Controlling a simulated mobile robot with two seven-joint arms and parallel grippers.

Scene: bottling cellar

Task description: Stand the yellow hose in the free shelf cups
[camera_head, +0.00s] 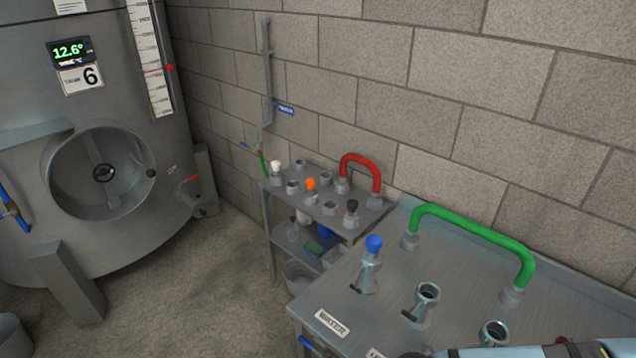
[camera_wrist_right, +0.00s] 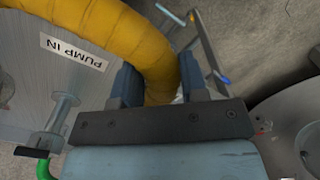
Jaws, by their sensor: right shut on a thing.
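The yellow hose (camera_wrist_right: 125,35) is a thick curved tube in the right wrist view. My right gripper (camera_wrist_right: 158,85) is shut on it, with a finger on each side; one part of the hose runs off the upper left. The shelf (camera_head: 333,222) stands against the wall in the head view. Several of its cups look empty, such as the back one (camera_head: 300,165), the left one (camera_head: 293,187), the middle one (camera_head: 325,179) and the front one (camera_head: 330,208). The hose's ends are hidden. My left gripper is not in view.
A red hose (camera_head: 360,160) stands in shelf cups; white (camera_head: 277,165), orange (camera_head: 310,183) and black (camera_head: 351,206) stoppers fill others. A green hose (camera_head: 470,230) arches over the metal bench (camera_head: 390,320), where a blue-capped fitting (camera_head: 370,262) and open fittings stand. A tank (camera_head: 100,110) is at left.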

